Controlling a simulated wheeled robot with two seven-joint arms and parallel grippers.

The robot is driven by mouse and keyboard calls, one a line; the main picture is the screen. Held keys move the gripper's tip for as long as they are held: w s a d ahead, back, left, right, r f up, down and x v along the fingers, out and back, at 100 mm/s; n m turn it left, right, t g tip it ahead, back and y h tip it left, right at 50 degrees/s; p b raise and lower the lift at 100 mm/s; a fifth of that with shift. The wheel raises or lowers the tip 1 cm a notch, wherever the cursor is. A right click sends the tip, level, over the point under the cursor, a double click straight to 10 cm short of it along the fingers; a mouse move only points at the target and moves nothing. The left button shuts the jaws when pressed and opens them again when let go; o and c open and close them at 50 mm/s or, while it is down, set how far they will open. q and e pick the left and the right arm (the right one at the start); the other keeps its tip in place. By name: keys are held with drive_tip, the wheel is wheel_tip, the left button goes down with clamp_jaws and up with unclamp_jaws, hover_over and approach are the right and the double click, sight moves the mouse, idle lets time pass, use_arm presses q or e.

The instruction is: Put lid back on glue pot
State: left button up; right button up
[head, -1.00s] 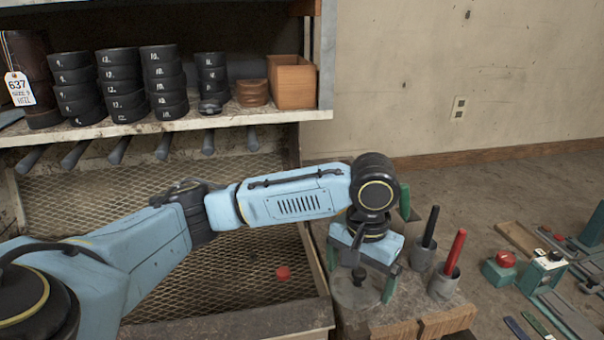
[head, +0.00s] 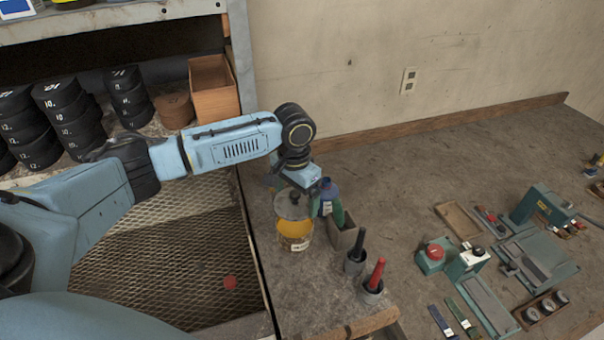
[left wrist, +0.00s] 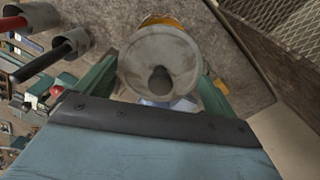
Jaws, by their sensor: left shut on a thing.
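The glue pot (head: 294,243), a small pot with a yellow band and a white label, stands on the bench right of the mesh-lined bay. Its amber top shows open. The round grey lid (head: 291,207) with a dark knob is just above and behind the pot, apart from it in this view. My left gripper (head: 306,204) is shut on the lid. In the left wrist view the lid (left wrist: 152,52) sits between the green fingers of my left gripper (left wrist: 160,85), and the pot's amber edge (left wrist: 165,20) shows past it. My right gripper is not in view.
Two grey cups with a black-handled (head: 355,262) and a red-handled tool (head: 373,288) stand nearer. The mesh bay (head: 190,250) is at left. Bench behind is clear.

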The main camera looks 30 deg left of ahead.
use_arm(q)
drive_tip(key=shift+s+f+b, duration=0.15)
drive_tip(key=shift+f+b, duration=0.45)
drive_tip(key=shift+f, duration=0.5)
drive_tip(key=f+b, duration=0.2)
drive_tip(key=b, duration=0.1)
drive_tip(key=shift+f, duration=1.05)
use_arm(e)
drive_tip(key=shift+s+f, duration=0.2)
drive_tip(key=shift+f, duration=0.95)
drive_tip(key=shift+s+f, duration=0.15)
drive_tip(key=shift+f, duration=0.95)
use_arm(q)
drive_tip(key=shift+p, duration=1)
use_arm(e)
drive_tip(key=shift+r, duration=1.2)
use_arm(q)
drive_tip(key=shift+f+p, duration=0.15)
drive_tip(key=shift+p, duration=0.3)
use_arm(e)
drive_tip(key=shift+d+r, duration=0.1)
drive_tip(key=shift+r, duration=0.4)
use_arm(q)
drive_tip(key=shift+p, duration=0.5)
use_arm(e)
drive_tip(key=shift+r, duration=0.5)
use_arm(q)
drive_tip(key=o, duration=0.6)
